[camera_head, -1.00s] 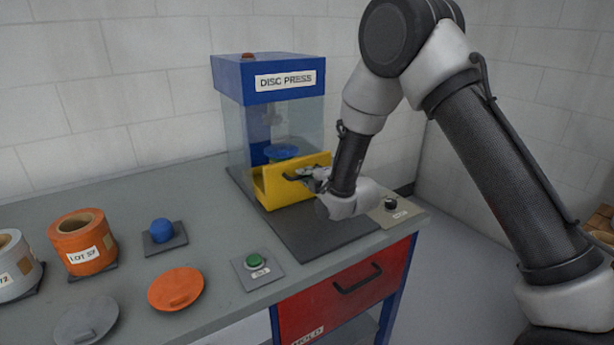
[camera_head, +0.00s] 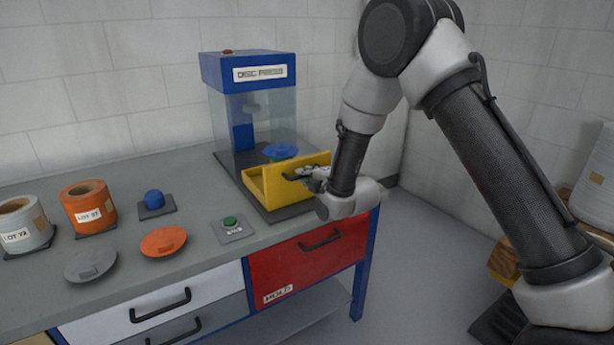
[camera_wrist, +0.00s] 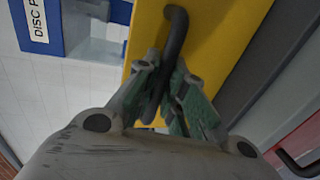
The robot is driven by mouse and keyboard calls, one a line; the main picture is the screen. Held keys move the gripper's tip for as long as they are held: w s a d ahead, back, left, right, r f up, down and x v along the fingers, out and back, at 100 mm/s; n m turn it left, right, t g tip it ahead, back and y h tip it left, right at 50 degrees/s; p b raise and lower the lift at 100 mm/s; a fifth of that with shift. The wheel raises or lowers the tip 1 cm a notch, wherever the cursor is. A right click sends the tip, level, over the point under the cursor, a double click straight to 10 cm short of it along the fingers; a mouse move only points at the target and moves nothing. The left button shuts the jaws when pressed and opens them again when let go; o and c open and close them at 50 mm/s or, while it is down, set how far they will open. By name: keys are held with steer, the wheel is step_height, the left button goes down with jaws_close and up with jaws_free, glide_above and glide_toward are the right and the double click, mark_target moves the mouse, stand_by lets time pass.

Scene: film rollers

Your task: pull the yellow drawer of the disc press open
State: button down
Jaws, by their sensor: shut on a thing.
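The disc press (camera_head: 246,72) is a blue-topped, clear-walled machine at the back of the bench. Its yellow drawer (camera_head: 283,187) stands out from the front of the press. A blue disc-shaped part (camera_head: 281,151) shows behind the drawer's front panel. My gripper (camera_head: 304,176) is shut on the dark drawer handle (camera_head: 291,177). In the wrist view the green-padded fingers of my gripper (camera_wrist: 165,95) close around the black handle (camera_wrist: 177,35) on the yellow panel (camera_wrist: 215,45). Part of the handle is hidden by the fingers.
On the bench (camera_head: 125,238) stand an orange roll (camera_head: 89,209), a grey roll (camera_head: 23,228), a blue knob (camera_head: 154,200), orange and grey lids and a green button (camera_head: 230,223). A red drawer (camera_head: 310,262) is below.

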steer(key=c, duration=1.5)
jaws_free()
steer(key=v, duration=1.2)
